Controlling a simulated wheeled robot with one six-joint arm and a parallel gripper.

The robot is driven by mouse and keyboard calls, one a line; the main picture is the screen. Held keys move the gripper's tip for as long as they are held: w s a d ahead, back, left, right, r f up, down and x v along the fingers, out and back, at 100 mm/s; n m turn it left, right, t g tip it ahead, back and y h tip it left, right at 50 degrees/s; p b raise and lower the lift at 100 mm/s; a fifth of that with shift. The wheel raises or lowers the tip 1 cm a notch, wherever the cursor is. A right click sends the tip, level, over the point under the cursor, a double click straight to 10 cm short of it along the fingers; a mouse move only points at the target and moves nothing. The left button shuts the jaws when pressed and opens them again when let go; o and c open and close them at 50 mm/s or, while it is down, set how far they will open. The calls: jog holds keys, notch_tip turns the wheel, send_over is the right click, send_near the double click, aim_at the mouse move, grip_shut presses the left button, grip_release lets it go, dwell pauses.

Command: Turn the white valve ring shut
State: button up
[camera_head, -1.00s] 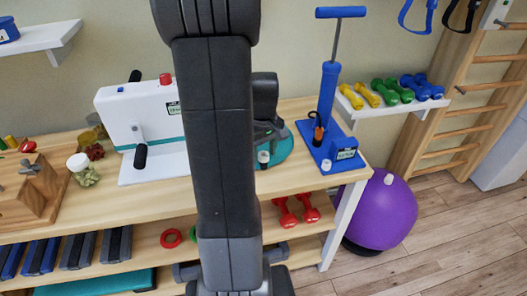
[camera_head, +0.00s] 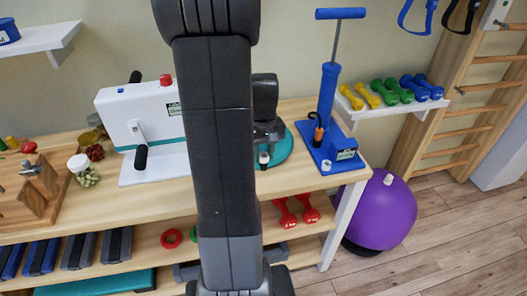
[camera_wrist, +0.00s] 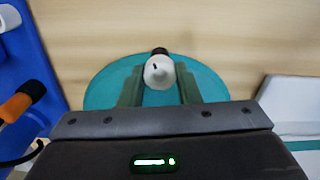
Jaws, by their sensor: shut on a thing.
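The white valve ring (camera_wrist: 158,74) shows between my gripper's two fingers in the wrist view, with a small dark mark on its face and a dark piece behind it. It sits over a round teal disc (camera_wrist: 98,92). My gripper (camera_wrist: 159,68) is shut on the ring, with one finger on each side. In the head view the white ring (camera_head: 264,158) is a small spot below my gripper (camera_head: 267,138), and the teal disc (camera_head: 284,150) lies on the wooden bench. My own arm hides much of the area to the left.
A blue pump (camera_head: 327,110) on its blue base stands right of the disc. A white machine with black handles (camera_head: 118,112) stands to the left. A shelf with coloured dumbbells (camera_head: 392,90) is at the back right. A purple ball (camera_head: 382,212) rests on the floor.

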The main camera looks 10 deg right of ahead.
jog(key=shift+m, duration=2.2)
jog(key=o, duration=1)
notch_tip(320, 180, up, 14)
jog(key=shift+f+p, duration=0.1)
jog(key=shift+p, duration=0.6)
notch_tip(320, 180, down, 14)
jog(key=shift+r+b, duration=0.1)
jog(key=shift+b, duration=0.45)
